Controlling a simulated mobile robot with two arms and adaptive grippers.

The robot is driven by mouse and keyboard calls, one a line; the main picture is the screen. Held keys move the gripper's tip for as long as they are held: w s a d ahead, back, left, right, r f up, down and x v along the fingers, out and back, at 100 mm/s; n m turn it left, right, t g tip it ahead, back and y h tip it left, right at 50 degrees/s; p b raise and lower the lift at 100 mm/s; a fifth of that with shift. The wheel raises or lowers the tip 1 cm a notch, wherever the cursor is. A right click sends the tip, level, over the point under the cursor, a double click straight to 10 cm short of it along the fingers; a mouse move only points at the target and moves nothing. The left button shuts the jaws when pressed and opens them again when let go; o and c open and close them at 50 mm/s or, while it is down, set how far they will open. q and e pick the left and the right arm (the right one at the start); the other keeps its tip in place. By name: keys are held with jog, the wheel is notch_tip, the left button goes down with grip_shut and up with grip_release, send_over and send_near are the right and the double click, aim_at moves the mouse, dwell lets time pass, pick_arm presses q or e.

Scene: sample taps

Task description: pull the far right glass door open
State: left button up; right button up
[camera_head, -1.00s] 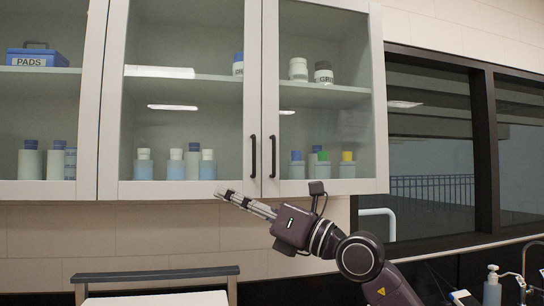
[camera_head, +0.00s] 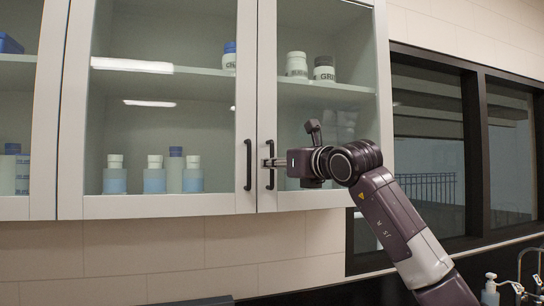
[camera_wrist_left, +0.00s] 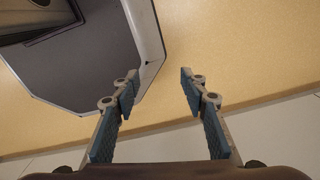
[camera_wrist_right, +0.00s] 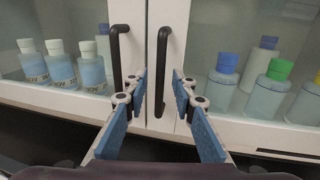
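The far right glass door (camera_head: 262,55) of the wall cabinet is closed, with a pale frame and a black vertical bar handle (camera_head: 271,165). The handle also shows in the right wrist view (camera_wrist_right: 161,70). My right gripper (camera_head: 268,163) is at the lower part of this handle. In the right wrist view its fingers (camera_wrist_right: 159,78) are apart, one on each side of the handle, and I see no clear contact. My left gripper (camera_wrist_left: 159,75) is open and empty in the left wrist view, and is out of the head view.
The neighbouring door's black handle (camera_head: 248,165) is close on the left, just outside my right gripper's left finger. Bottles (camera_wrist_right: 268,88) stand behind the glass. A window (camera_head: 430,140) lies right of the cabinet.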

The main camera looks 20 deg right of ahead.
jog(key=shift+x, duration=1.15)
jog(key=shift+s+d, duration=0.1)
jog(key=shift+s, duration=0.15)
jog(key=shift+w+f, duration=0.15)
jog(key=shift+w, duration=0.05)
grip_shut()
jog(key=shift+s, duration=0.1)
pick_arm(q)
jog(key=w, duration=0.1)
jog(key=w+r, duration=0.1)
jog(key=w, duration=0.1)
jog(key=shift+a+t, duration=0.15)
jog(key=shift+t, duration=0.15)
jog(key=shift+w, duration=0.15)
